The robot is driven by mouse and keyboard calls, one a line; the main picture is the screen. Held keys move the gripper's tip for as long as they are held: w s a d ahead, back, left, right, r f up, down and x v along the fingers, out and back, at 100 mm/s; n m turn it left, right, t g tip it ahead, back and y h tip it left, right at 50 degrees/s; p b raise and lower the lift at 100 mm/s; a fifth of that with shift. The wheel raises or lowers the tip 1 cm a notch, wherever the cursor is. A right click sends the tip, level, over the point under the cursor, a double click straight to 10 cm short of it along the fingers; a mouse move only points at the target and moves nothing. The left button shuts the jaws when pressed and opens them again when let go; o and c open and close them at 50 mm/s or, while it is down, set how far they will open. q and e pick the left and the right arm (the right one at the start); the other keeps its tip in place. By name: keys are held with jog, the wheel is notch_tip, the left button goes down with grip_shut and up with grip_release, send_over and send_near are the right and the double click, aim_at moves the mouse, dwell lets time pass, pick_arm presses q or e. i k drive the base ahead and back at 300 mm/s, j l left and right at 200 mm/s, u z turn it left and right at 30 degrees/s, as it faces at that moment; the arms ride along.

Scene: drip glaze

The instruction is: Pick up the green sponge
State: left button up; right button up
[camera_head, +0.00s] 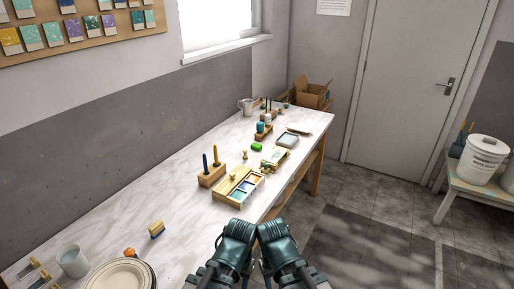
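A small bright green block, which looks like the green sponge (257,147), lies on the marble-topped table toward its far half. It is beyond the wooden paint tray. My two arms come in at the bottom centre, over the near right edge of the table and well short of the green block. The end of my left arm (237,232) and the end of my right arm (273,233) are side by side. Their fingers cannot be made out, and nothing is seen held.
A paint tray (233,198) and a wooden stand (211,180) with upright tools lie between my arms and the green block. The middle left tabletop is clear.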

aim_at(258, 147)
jog(key=i+l+u, duration=0.1)
jog(key=i+l, duration=0.2)
jog(key=i+l+u, duration=0.1)
jog(key=i+l, duration=0.25)
jog(key=i+l+u, duration=0.1)
jog(key=i+l, duration=0.3)
jog(key=i+l+u, duration=0.1)
jog(key=i+l, duration=0.2)
jog(key=i+l+u, duration=0.1)
jog(key=i+l, duration=0.2)
jog(key=l, duration=0.2)
jog(key=i+l, duration=0.3)
jog(key=l, duration=0.15)
jog(key=i+l+u, duration=0.15)
jog(key=i+l, duration=0.15)
jog(key=i+l+u, duration=0.1)
jog(key=i+l, duration=0.2)
jog(key=l, duration=0.3)
